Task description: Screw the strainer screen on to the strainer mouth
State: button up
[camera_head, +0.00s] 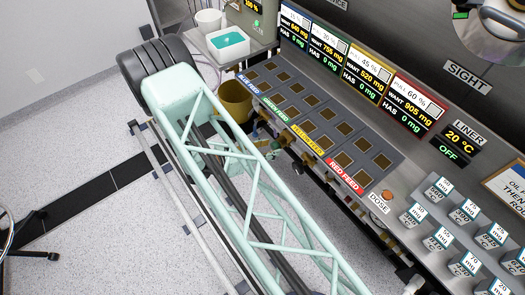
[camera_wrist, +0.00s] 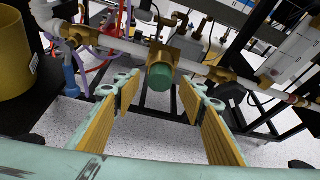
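A brass strainer body (camera_wrist: 164,52) sits on a pale horizontal pipe, upper middle in the wrist view. A short green cylindrical piece (camera_wrist: 161,77) is at its near end, facing me. It may be the strainer screen at the mouth; I cannot tell whether it is threaded on. My gripper (camera_wrist: 162,92) is open, its two gold-padded fingers standing left and right of the green piece. A clear gap shows on each side, so neither finger appears to touch it. In the head view my arm hides the gripper and most of the pipework.
A brass bucket (camera_wrist: 16,56) stands at the left in the wrist view. Blue and pink hoses and dark frame bars lie around the pipe (camera_wrist: 225,77). In the head view the feed panel (camera_head: 320,125) runs along the right of my arm; open floor (camera_head: 60,120) lies left.

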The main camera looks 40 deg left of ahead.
jog(key=shift+x, duration=0.95)
jog(key=shift+c, duration=0.5)
grip_shut()
jog(key=shift+d+f+m+t+y+b, duration=0.1)
jog(key=shift+m+t+y+b, duration=0.1)
jog(key=shift+m+y+b, duration=0.7)
jog(key=shift+d+m+t+y+b, duration=0.1)
jog(key=shift+m+t+y+b, duration=0.1)
jog(key=shift+m+y+b, duration=0.7)
jog(key=shift+m, duration=0.8)
jog(key=shift+m+t, duration=0.3)
jog(key=shift+m, duration=0.1)
